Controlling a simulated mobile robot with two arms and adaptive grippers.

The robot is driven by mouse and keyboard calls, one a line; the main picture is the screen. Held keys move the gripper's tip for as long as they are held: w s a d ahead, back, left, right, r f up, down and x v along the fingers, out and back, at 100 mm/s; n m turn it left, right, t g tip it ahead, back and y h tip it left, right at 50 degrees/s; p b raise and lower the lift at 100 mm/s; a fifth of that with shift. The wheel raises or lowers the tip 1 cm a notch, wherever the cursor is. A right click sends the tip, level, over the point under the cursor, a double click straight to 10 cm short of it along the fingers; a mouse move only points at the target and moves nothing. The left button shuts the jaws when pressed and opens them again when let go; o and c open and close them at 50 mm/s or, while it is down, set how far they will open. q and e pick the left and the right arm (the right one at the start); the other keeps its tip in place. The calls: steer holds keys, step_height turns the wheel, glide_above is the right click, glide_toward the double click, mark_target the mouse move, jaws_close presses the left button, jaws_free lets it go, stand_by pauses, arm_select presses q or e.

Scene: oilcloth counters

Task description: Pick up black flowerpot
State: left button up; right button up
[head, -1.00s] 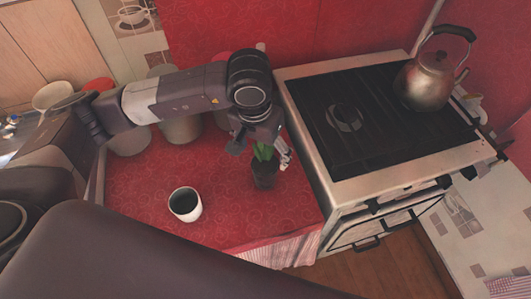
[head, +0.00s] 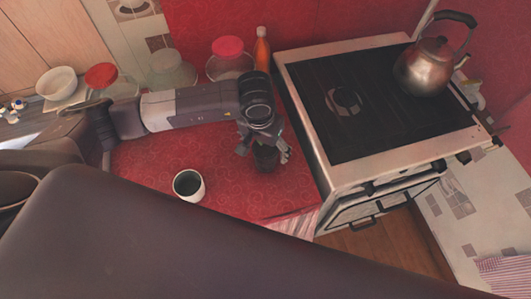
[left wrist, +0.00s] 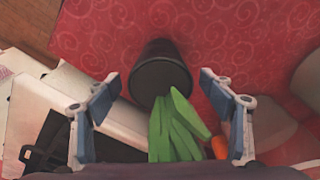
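The black flowerpot (head: 266,161) stands on the red counter near the stove side, partly hidden under my left gripper (head: 263,154). In the left wrist view the dark round pot (left wrist: 160,66) lies ahead between the two fingers, with its green leaves (left wrist: 176,128) pointing back toward the palm. My left gripper (left wrist: 158,84) is open, one finger to each side of the plant, with visible gaps between fingers and pot. The leaves are mostly hidden by the gripper in the head view. My right gripper is not seen.
A white cup (head: 188,185) stands on the red counter (head: 235,190), left of the pot. The stove (head: 385,105) with a metal kettle (head: 427,68) is at right. Jars, including a red-lidded one (head: 230,60), and an orange bottle (head: 262,48) stand behind my left arm.

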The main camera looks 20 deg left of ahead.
arm_select(q)
steer(key=c, duration=1.4)
steer(key=shift+r, duration=0.15)
steer(key=shift+c, duration=0.2)
